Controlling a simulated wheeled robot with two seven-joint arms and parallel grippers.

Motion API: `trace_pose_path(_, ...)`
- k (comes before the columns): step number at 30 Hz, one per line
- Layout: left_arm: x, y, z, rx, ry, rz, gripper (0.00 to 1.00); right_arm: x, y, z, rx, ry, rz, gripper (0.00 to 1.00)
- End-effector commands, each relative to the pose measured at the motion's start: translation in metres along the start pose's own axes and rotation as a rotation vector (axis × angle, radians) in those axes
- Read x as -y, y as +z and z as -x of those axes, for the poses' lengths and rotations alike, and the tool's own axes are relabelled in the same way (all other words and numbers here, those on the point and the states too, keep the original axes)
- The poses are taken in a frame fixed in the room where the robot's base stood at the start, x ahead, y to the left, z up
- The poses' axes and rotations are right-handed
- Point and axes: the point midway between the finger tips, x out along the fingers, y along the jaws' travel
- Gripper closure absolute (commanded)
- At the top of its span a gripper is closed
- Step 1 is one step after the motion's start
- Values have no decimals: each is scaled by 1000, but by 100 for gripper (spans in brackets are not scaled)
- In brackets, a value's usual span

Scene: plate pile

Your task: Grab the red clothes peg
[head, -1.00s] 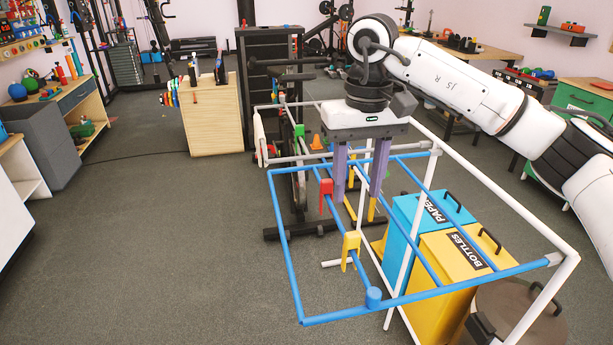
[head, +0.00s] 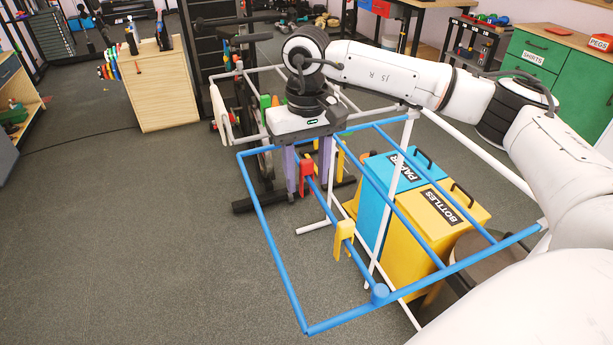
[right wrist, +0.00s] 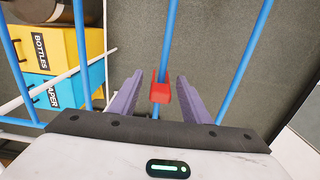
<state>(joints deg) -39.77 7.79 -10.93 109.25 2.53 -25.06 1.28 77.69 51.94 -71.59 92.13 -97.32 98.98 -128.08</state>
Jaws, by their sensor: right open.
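The red clothes peg (head: 306,172) sits on a blue rod of the drying rack (head: 268,240). My right gripper (head: 307,187) points down with its purple fingers open, one on each side of the red peg. In the right wrist view, the red peg (right wrist: 160,93) lies between the fingers, with a visible gap on both sides. The gripper hides part of the rack behind it. A yellow peg (head: 344,240) is clipped to the same rod, nearer to me. My left gripper is not in view.
Yellow (head: 441,219) and blue (head: 388,190) bins stand under the rack's right side. More pegs, green (head: 265,108) and yellow (head: 340,160), show around the gripper. Blue rods run close to the hand. The floor left of the rack is clear.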

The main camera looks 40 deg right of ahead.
Motion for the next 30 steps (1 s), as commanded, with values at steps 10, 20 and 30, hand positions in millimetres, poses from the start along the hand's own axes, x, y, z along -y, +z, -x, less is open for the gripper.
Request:
trace_pose_path(10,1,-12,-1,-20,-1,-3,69,0,0,-17,-1,-1,0,57)
trace_pose_path(20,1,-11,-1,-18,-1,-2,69,0,0,-17,-1,-1,0,100)
trace_pose_path(30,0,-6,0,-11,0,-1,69,1,-1,-7,-3,-3,0,100)
